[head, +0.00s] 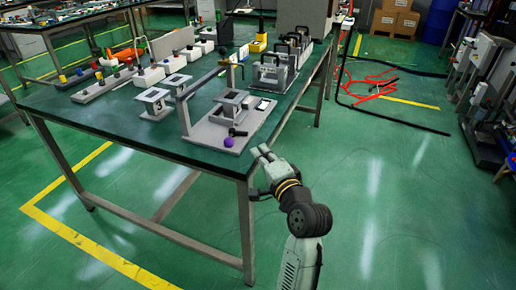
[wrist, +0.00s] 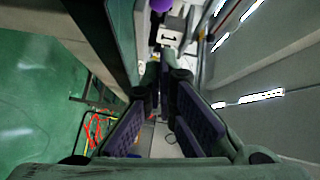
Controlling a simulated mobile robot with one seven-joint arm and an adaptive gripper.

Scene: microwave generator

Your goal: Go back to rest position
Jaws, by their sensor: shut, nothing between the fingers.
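My gripper (head: 262,152) is at the right front corner of the workbench (head: 180,137), beside the table edge and apart from the parts on top. In the wrist view my gripper (wrist: 162,75) shows its two dark-padded fingers meeting at the tips, with nothing held. My arm reaches up to it from the bottom of the head view. A purple ball-shaped knob (head: 228,142) sits on a grey fixture plate (head: 205,135) close to the corner. The knob also shows at the top of the wrist view (wrist: 161,5).
The bench carries several fixtures, white blocks (head: 150,77) and handled grey units (head: 272,75). Red cables (head: 372,85) lie on the floor behind, inside a black outline. A row of equipment (head: 485,90) stands at the far right. The green floor right of the bench is open.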

